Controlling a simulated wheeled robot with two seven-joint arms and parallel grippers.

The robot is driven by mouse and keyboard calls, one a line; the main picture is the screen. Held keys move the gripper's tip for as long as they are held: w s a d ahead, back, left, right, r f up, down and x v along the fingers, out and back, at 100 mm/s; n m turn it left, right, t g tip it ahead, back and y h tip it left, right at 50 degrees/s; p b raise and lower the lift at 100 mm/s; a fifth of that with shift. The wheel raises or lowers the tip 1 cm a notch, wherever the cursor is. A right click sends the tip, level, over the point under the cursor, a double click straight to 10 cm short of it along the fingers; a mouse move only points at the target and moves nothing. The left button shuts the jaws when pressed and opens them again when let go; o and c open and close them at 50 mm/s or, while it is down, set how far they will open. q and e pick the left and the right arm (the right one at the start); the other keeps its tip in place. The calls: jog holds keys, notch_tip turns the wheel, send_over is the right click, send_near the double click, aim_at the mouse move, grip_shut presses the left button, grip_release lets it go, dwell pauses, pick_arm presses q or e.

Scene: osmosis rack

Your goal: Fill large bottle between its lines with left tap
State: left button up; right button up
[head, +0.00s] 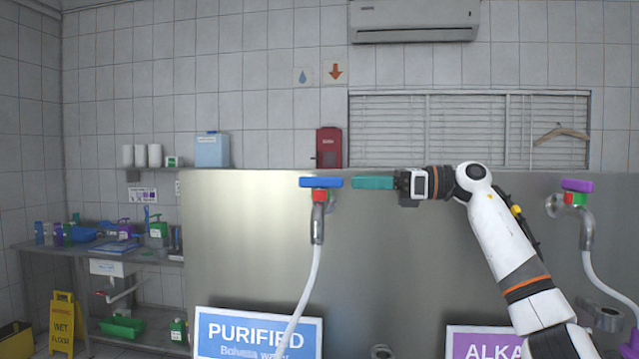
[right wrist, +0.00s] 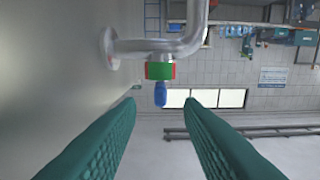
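The left tap has a blue handle (head: 321,182), a red and green collar (head: 319,196) and a metal spout with a white hose (head: 306,290) hanging from it. My right gripper (head: 355,183) points left at handle height, its teal fingertips a little right of the handle. In the right wrist view, the two fingers (right wrist: 160,103) are spread apart and empty. The blue handle (right wrist: 160,94) shows end-on ahead of the gap between them, below the green collar (right wrist: 160,70). The large bottle and my left gripper are not in view.
A second tap with a purple handle (head: 577,185) is on the right of the steel panel (head: 250,240). Signs reading PURIFIED (head: 258,331) and ALKA (head: 484,344) stand below. A cluttered side table (head: 60,247) and yellow wet-floor sign (head: 62,322) are at the left.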

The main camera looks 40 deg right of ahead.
aim_at(318, 182)
jog(key=p+x, duration=0.2)
jog(key=x, duration=0.6)
jog(key=shift+w, duration=0.2)
jog(key=shift+w+a, duration=0.45)
jog(key=shift+a, duration=0.05)
jog(key=shift+d, duration=0.1)
jog(key=shift+c, duration=0.4)
grip_shut()
